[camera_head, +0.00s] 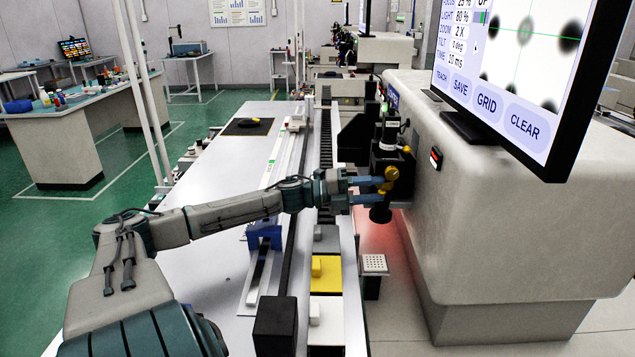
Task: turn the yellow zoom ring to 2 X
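The yellow zoom ring (391,173) is on the dark vertical camera unit (392,140), right of the picture's middle. My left gripper (380,190) comes in from the left, level with the ring. Its two blue fingers are apart, one above the other, with their tips right at the yellow part. I cannot tell whether they touch it. The screen (520,70) reads ZOOM 2 X and shows dark blurred dots with a green cross. My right gripper is not in view.
The beige machine body (500,220) stands close on the right. A long rail (290,190) and a pale bench top (215,180) run below my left arm.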

